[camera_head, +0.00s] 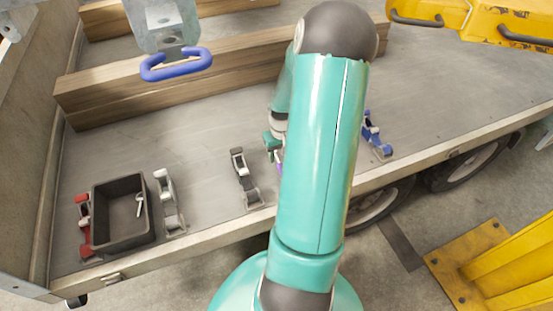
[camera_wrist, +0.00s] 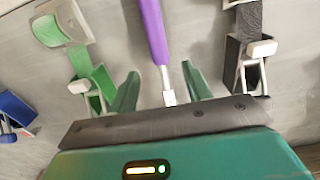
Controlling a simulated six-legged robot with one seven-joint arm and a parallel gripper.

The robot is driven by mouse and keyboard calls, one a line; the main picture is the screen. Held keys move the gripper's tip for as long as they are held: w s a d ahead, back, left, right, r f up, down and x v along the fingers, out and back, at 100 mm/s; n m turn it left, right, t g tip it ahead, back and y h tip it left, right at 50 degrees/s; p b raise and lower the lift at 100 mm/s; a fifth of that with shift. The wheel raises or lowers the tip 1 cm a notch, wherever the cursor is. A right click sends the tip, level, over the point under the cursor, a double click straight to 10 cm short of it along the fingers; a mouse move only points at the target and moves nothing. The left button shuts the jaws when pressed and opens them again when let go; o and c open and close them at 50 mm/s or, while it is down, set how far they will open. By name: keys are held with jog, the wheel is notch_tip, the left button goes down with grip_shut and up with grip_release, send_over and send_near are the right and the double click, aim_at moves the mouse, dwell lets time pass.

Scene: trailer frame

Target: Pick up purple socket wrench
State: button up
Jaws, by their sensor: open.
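The purple socket wrench (camera_wrist: 153,34) shows in the wrist view, its purple handle running up to the top edge and its metal end (camera_wrist: 168,92) pointing down at my gripper. My gripper (camera_wrist: 162,88) is open, with one green finger on each side of the wrench's metal end. I cannot tell whether the fingers touch it. In the head view my arm hides most of the wrench; only a small purple bit (camera_head: 279,168) shows beside the arm, near the trailer bed.
A green ratchet strap (camera_wrist: 75,50) lies left of the wrench and a black one (camera_wrist: 247,50) right of it. The black bin (camera_head: 122,240) holding a small metal tool stands at the left of the trailer bed (camera_head: 200,150). Wooden beams (camera_head: 180,72) lie behind.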

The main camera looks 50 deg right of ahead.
aim_at(280, 163)
notch_tip(280, 163, down, 5)
jog(key=shift+w+f, duration=0.15)
jog(key=shift+c, duration=0.2)
grip_shut()
